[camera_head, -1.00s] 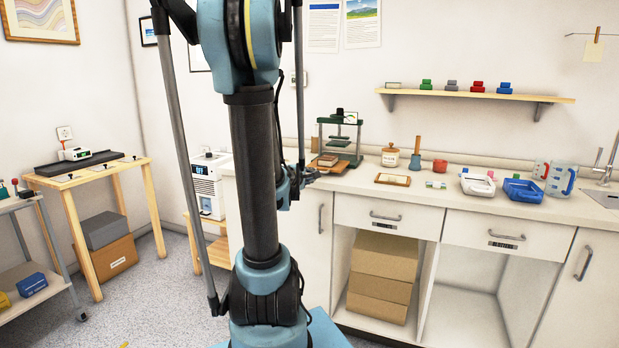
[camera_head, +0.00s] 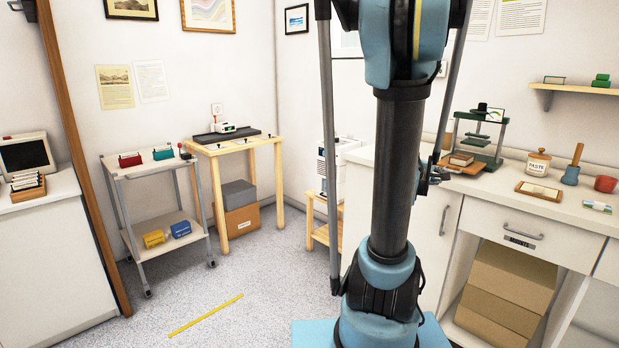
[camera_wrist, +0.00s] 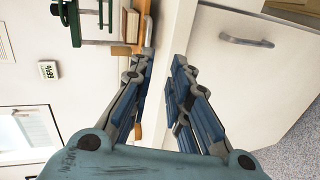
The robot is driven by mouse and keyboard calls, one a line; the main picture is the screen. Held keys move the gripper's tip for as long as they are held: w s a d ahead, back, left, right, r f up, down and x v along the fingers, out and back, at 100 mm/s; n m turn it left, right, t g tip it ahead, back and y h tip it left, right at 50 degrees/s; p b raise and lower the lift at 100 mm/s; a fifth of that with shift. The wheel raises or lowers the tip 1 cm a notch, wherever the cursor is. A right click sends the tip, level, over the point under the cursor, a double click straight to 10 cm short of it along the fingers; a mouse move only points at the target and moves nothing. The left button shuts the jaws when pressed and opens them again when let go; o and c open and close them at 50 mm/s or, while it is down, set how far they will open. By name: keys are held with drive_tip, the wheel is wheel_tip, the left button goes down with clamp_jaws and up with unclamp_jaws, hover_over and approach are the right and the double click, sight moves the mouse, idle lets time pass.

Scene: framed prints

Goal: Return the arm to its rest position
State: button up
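My arm (camera_head: 393,170) stands upright in the head view, blue at the joints with a dark middle link. My gripper (camera_head: 440,176) is partly hidden behind it, in front of the counter edge by the green press. In the wrist view my gripper (camera_wrist: 165,58) shows two blue-padded grey fingers with a gap between the tips. It is open and nothing is between the fingers. The wrist picture is turned sideways, with the counter edge and cabinet front beyond the fingers.
The green press (camera_head: 478,140), paste jar (camera_head: 538,162) and wooden-handled tool (camera_head: 572,165) stand on the counter (camera_head: 490,190). A wooden table (camera_head: 238,146) and grey cart (camera_head: 150,168) stand left. The floor (camera_head: 250,290) is clear except for a yellow strip (camera_head: 206,315).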

drive_tip(key=s+a+f+m+g+y, duration=0.2)
drive_tip(key=s+a+f+y, duration=0.1)
drive_tip(key=s+a, duration=0.5)
drive_tip(key=s+a+f+m+g+y, duration=0.2)
drive_tip(key=s+a+f, duration=0.4)
drive_tip(key=a, duration=0.6)
drive_tip(key=s+a+f+m+g+y, duration=0.2)
drive_tip(key=s+a+y, duration=0.4)
drive_tip(key=s+a, duration=0.3)
wheel_tip(320, 180, down, 2)
drive_tip(key=shift+s+a+f+m+g, duration=0.25)
drive_tip(key=shift+a+m+g, duration=0.2)
drive_tip(key=shift+g, duration=0.25)
